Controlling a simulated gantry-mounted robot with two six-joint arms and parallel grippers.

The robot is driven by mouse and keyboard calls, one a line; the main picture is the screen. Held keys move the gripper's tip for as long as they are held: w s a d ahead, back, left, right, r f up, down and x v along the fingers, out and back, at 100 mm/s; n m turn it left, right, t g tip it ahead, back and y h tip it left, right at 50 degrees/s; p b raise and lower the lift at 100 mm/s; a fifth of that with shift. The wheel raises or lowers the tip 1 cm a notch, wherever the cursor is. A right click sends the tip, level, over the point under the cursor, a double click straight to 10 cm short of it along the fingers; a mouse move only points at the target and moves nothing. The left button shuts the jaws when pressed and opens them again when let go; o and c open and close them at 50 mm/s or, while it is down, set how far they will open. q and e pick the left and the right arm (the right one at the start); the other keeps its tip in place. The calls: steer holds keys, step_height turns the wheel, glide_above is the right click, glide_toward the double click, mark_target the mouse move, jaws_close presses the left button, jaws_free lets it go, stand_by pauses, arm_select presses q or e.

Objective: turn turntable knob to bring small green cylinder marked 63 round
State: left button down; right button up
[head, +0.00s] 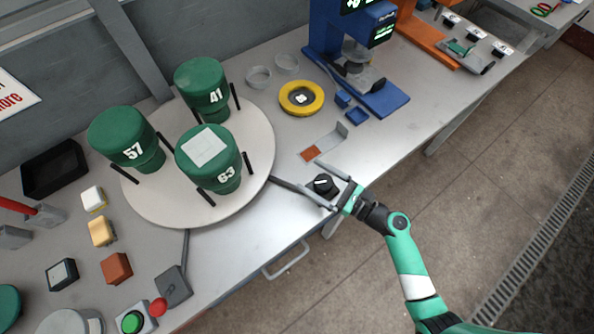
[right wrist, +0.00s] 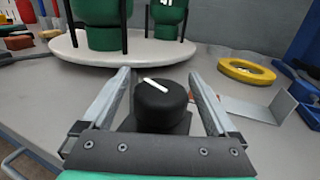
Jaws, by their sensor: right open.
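The turntable (head: 150,206) is a pale round disc at the left of the head view, carrying green cylinders marked 41 (head: 196,80), 57 (head: 122,137) and 63 (head: 226,176). Cylinder 63 has a pale square on top and sits on the front right of the disc. The black knob (head: 323,184) with a white pointer line is right of the disc. My right gripper (head: 311,181) is open around the knob, one finger on each side. In the right wrist view the knob (right wrist: 160,105) stands between the open fingers (right wrist: 158,80), with gaps visible. My left gripper is not in view.
A yellow ring (head: 287,105) and a bent metal plate (head: 340,133) lie beyond the knob. A blue machine (head: 328,40) stands at the back. Several small blocks and a green button (head: 132,321) are at the lower left. The table's front edge is close to the knob.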

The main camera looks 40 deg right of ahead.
steer(key=shift+w+a, duration=0.15)
steer(key=shift+w, duration=0.25)
steer(key=shift+s, duration=0.15)
